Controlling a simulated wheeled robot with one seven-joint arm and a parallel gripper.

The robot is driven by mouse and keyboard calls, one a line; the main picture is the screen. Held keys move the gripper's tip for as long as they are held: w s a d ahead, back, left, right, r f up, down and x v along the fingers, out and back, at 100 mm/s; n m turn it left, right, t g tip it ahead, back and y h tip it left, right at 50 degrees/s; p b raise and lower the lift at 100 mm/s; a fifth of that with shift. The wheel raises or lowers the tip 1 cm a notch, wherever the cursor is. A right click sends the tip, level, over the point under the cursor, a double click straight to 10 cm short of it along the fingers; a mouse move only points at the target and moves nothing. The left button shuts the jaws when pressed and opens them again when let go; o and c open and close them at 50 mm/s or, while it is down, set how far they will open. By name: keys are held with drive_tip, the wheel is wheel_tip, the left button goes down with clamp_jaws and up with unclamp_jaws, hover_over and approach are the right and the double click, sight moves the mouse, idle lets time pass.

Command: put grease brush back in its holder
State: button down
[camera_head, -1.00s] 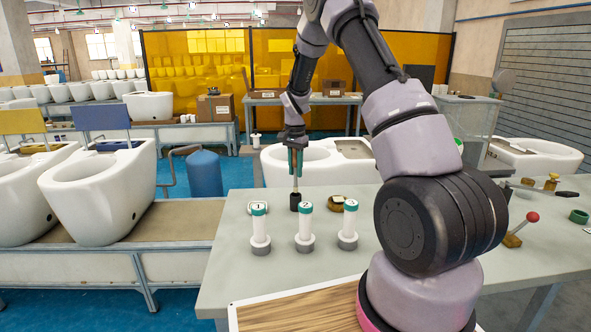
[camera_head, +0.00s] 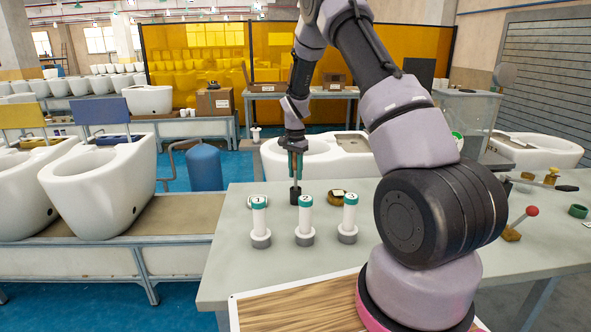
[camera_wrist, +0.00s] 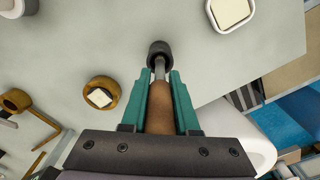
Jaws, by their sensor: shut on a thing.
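My gripper (camera_head: 296,172) is shut on the brown handle of the grease brush (camera_wrist: 158,98), over the grey table. In the wrist view the gripper (camera_wrist: 161,92) has its green fingers on either side of the handle. The brush's metal shank runs into a small black cylinder (camera_wrist: 160,47), which looks like the holder. In the head view the black cylinder (camera_head: 295,196) stands upright on the table directly below my gripper. The brush's tip is hidden, so I cannot tell how deep it sits.
Three white bottles with green numbered caps (camera_head: 304,222) stand on the table (camera_head: 235,262) in front of the black cylinder. A brown round container (camera_wrist: 101,93) is close by. A red-knobbed lever (camera_head: 522,222) is at the right. White toilet bowls (camera_head: 100,185) stand at the left.

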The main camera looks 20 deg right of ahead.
sight(295, 189)
drive_tip(key=shift+f, duration=1.5)
drive_tip(key=c, duration=0.6)
unclamp_jaws()
drive_tip(key=shift+f, duration=0.1)
wheel_tip(295, 189, up, 10)
drive_tip(key=shift+r, duration=0.4)
